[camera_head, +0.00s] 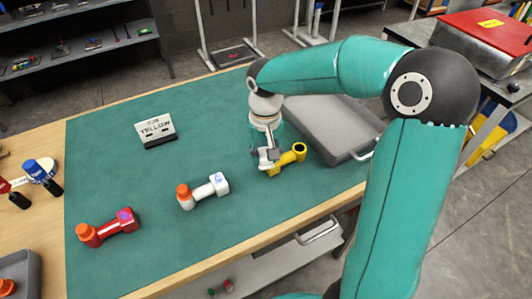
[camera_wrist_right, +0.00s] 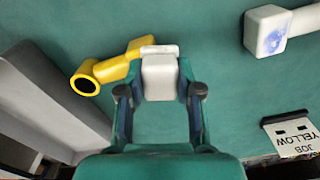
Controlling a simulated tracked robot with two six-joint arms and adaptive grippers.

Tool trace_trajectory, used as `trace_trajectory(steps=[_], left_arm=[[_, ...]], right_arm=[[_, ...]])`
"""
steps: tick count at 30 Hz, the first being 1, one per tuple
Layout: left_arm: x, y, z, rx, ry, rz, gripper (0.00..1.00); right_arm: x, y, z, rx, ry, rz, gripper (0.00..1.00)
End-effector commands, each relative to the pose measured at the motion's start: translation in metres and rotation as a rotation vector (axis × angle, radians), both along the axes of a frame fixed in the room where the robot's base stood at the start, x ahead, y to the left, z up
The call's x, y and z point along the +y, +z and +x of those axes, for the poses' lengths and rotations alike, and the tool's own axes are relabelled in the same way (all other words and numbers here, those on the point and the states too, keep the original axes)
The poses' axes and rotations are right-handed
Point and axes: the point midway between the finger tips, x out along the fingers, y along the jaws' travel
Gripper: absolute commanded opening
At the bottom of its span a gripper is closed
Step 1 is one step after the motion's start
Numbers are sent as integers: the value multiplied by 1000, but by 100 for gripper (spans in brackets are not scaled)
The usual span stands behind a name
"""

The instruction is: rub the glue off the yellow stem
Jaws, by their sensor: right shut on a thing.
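The yellow stem (camera_head: 293,157) lies on the green mat near the grey tray, its hollow round end towards the right. In the right wrist view the yellow stem (camera_wrist_right: 105,71) has its open end at the left; its other end meets a pale grey-white block (camera_wrist_right: 160,78). My right gripper (camera_head: 267,150) is shut on this block, which sits between its fingers at the stem's end. They look in contact, but I cannot tell for sure. No glue shows on the visible part of the yellow stem; its far end is hidden. My left gripper is not in view.
A white stem (camera_head: 206,190) with an orange end and a blue-purple smear lies left. A red stem (camera_head: 110,227) lies further left. A sign (camera_head: 156,130) reads JOB YELLOW. The grey tray (camera_head: 335,135) stands close right. The mat (camera_head: 115,175) is clear between these.

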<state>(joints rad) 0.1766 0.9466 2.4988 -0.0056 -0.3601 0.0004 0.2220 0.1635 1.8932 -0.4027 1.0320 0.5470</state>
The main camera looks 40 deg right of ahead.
Motion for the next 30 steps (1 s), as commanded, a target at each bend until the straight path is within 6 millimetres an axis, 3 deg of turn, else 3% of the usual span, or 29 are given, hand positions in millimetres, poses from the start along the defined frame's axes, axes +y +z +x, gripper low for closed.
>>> trace_trajectory(steps=[4, 18, 30], left_arm=[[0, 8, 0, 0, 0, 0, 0], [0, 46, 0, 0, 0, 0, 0], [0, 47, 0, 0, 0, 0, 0]], right_arm=[[3, 5, -3, 15, 2, 8, 7], [2, 55, -1, 6, 2, 4, 7], [1, 58, -1, 6, 2, 2, 7]])
